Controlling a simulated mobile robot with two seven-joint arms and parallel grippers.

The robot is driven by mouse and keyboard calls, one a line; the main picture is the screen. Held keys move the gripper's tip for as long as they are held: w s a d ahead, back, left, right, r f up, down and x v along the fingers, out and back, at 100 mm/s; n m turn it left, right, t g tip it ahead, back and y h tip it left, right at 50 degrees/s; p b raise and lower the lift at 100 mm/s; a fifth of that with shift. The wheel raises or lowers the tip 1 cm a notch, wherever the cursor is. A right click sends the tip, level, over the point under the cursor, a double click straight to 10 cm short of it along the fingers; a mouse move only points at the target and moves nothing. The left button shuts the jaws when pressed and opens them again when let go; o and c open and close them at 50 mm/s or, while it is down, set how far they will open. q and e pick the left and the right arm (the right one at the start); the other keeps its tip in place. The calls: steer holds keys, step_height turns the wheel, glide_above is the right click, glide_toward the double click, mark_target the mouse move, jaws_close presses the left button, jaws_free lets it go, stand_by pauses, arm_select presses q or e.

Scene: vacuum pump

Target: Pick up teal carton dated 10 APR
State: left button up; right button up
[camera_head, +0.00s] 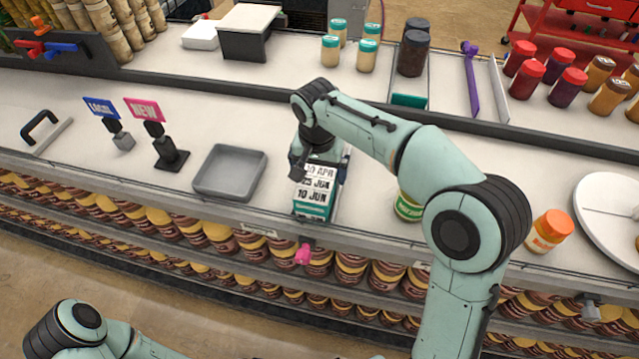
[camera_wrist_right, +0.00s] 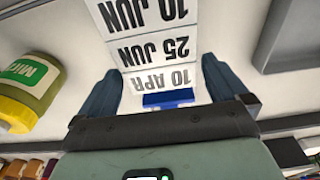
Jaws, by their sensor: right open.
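Date-labelled cartons stand in a row at the counter's front edge. The 10 APR carton (camera_head: 320,170) is the rear one, partly covered by my right gripper (camera_head: 318,168). The 25 JUN carton (camera_head: 318,183) and the 10 JUN carton (camera_head: 313,197) stand in front of it; the front face is teal. In the right wrist view, my right gripper (camera_wrist_right: 162,75) is open, with one finger on each side of the white 10 APR label (camera_wrist_right: 160,79). A blue patch shows beside that label. I cannot tell whether the fingers touch the carton. My left gripper is out of view.
A grey tray (camera_head: 229,172) lies left of the cartons. A green-labelled jar (camera_head: 409,207) stands to their right and also shows in the wrist view (camera_wrist_right: 33,88). Sign stands (camera_head: 170,150) are further left. An orange-lidded jar (camera_head: 549,231) and white plate (camera_head: 610,210) are at right.

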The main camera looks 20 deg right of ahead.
steer(key=shift+w+f, duration=0.1)
steer(key=shift+f, duration=0.85)
steer(key=c, duration=0.9)
steer(key=shift+o, duration=0.2)
